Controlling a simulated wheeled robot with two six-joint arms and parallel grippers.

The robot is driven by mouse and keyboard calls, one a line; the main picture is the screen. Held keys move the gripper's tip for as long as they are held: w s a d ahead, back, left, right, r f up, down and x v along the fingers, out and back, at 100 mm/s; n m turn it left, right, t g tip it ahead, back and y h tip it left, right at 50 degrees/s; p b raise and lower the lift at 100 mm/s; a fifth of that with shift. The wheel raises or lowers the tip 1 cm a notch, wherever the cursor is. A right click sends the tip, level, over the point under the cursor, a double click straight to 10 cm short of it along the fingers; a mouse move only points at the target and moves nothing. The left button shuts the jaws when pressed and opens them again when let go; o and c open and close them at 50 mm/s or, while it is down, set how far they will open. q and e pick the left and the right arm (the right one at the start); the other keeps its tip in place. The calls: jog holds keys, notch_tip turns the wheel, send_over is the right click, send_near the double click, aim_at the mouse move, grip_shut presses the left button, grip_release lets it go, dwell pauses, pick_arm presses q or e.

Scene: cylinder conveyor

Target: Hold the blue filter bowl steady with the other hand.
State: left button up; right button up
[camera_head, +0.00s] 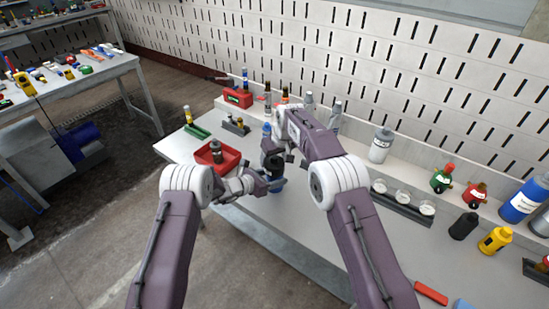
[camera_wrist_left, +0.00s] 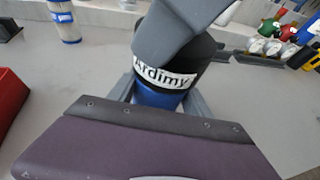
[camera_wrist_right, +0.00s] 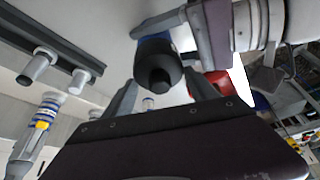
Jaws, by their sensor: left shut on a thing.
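The blue filter bowl (camera_wrist_left: 157,97) shows in the left wrist view below a black housing (camera_wrist_left: 205,62) with a white "Ardimy" label. My left gripper (camera_wrist_left: 160,100) is shut on the bowl, one finger on each side. In the head view, the blue bowl (camera_head: 277,188) is partly hidden by the gripper, with the black housing (camera_head: 272,163) above it. My right gripper (camera_wrist_right: 160,90) is over the housing with its fingers apart. The housing's dark round end (camera_wrist_right: 160,78) shows between them. A dark grey part covers some of the housing in the left wrist view.
A red tray (camera_head: 228,165) with a small dark part stands left of the bowl. A white cartridge with blue ends (camera_wrist_left: 65,22) stands behind. A grey bottle (camera_head: 381,145), a dark holder with round white pieces (camera_head: 402,203) and several small bottles stand to the right.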

jog(key=c, duration=1)
jog(key=m+h, duration=0.1)
jog(key=m, duration=0.1)
jog(key=shift+a+m, duration=0.1)
jog(key=shift+m, duration=0.3)
jog(key=m+h, duration=0.1)
jog(key=m, duration=0.2)
jog(key=o, duration=1.6)
jog(key=shift+o, duration=0.2)
jog(key=shift+r, duration=0.1)
